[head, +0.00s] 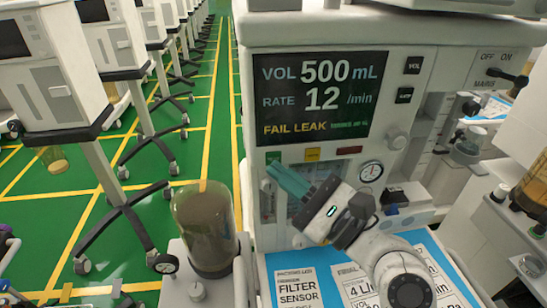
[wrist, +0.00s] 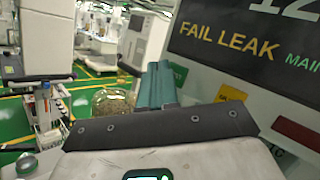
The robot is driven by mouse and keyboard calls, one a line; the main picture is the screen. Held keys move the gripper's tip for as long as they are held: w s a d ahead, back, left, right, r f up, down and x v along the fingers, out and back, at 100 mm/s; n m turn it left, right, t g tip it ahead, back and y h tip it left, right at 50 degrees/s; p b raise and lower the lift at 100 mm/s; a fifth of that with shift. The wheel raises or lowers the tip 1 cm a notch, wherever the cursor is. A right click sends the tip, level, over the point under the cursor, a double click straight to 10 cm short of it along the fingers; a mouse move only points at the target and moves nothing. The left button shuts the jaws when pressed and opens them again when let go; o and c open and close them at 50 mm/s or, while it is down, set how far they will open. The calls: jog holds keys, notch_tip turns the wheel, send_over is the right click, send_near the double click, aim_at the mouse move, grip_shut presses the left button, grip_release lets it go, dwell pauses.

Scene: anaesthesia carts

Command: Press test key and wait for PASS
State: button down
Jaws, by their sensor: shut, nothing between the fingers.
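The cart's screen (head: 320,97) reads VOL 500 mL, RATE 12 /min and FAIL LEAK, with small green text after it. No PASS shows. Under the screen are a green key or label (head: 272,157), a yellow one (head: 312,154) and a red one (head: 349,150); I cannot read which is the test key. My gripper (head: 274,169), with teal fingers, is shut and empty, its tips just below the green one. In the wrist view the fingertips (wrist: 158,68) are beside the green one (wrist: 180,74); I cannot tell whether they touch.
A round gauge (head: 371,171) and a knob (head: 397,139) sit right of my gripper. A brown-tinted canister (head: 205,230) stands at lower left. Printed cards (head: 298,287) lie on the blue worktop below. The green floor aisle at left is lined with other carts.

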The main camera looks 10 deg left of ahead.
jog(key=shift+w, duration=0.15)
jog(key=shift+w+a, duration=0.1)
jog(key=shift+w, duration=0.15)
jog(key=shift+w+a+p, duration=0.15)
jog(key=shift+w+p, duration=0.15)
jog(key=shift+w, duration=0.15)
dwell(0.9)
jog(key=shift+s, duration=0.1)
dwell(0.3)
jog(key=shift+s+d+p, duration=0.25)
jog(key=shift+s+p, duration=0.2)
jog(key=shift+s, duration=0.3)
jog(key=s+p, duration=0.1)
jog(key=s, duration=0.1)
jog(key=s+d, duration=0.1)
jog(key=s, duration=0.1)
jog(key=shift+s+d+p, duration=0.2)
jog(key=shift+s+p, duration=0.15)
jog(key=shift+s, duration=0.05)
dwell(0.5)
